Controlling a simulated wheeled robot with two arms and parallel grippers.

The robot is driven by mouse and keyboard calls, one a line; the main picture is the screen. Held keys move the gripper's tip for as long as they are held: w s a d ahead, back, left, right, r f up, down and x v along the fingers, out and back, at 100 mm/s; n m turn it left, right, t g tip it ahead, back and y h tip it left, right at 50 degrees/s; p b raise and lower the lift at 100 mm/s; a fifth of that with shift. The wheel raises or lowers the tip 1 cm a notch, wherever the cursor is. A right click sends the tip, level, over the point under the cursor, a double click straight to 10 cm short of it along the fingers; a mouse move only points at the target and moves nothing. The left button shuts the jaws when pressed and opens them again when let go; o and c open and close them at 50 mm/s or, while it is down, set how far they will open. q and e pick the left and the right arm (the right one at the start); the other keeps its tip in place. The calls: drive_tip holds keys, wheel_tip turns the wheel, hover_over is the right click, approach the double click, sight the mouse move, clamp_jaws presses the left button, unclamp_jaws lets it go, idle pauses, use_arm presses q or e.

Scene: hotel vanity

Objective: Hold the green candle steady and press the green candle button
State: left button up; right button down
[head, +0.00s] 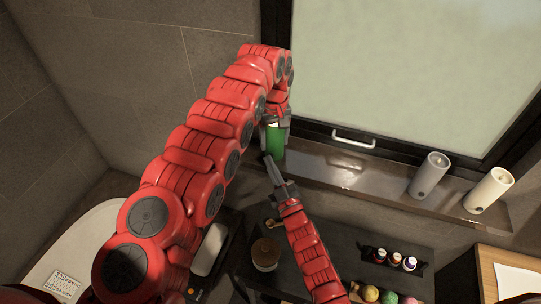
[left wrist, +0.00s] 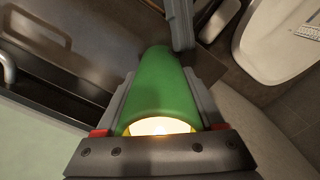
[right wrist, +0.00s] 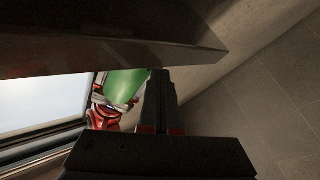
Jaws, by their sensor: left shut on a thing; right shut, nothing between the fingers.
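The green candle (head: 275,142) is upright at the window ledge's left end. My left gripper (head: 272,121) is shut around its upper part; the left wrist view shows the candle (left wrist: 160,85) between the fingers, its top glowing. My right gripper (head: 268,157) is shut and empty, its tips close to the candle's lower end. In the left wrist view the right gripper's tip (left wrist: 182,40) is beside that end; I cannot tell whether it touches. The right wrist view shows the candle (right wrist: 125,84) just left of the right fingers (right wrist: 159,88). The button is not visible.
A grey candle (head: 430,175) and a white candle (head: 488,190) stand farther right on the ledge (head: 385,176). Below are a dark table (head: 340,235) with small bottles (head: 394,260), a round brown container (head: 265,253) and several coloured balls (head: 388,297). A white basin (head: 85,250) is at left.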

drive_tip(key=shift+s, duration=0.15)
drive_tip(key=shift+s+a, duration=0.2)
drive_tip(key=shift+s, duration=0.4)
drive_tip(key=shift+s+a, duration=0.25)
drive_tip(key=shift+s, duration=0.55)
drive_tip(key=shift+s+a, duration=0.3)
drive_tip(key=shift+s, duration=0.5)
drive_tip(key=shift+s+a, duration=0.25)
drive_tip(key=shift+s, duration=0.55)
use_arm(q)
drive_tip(key=o, duration=1.6)
drive_tip(key=shift+c, duration=0.2)
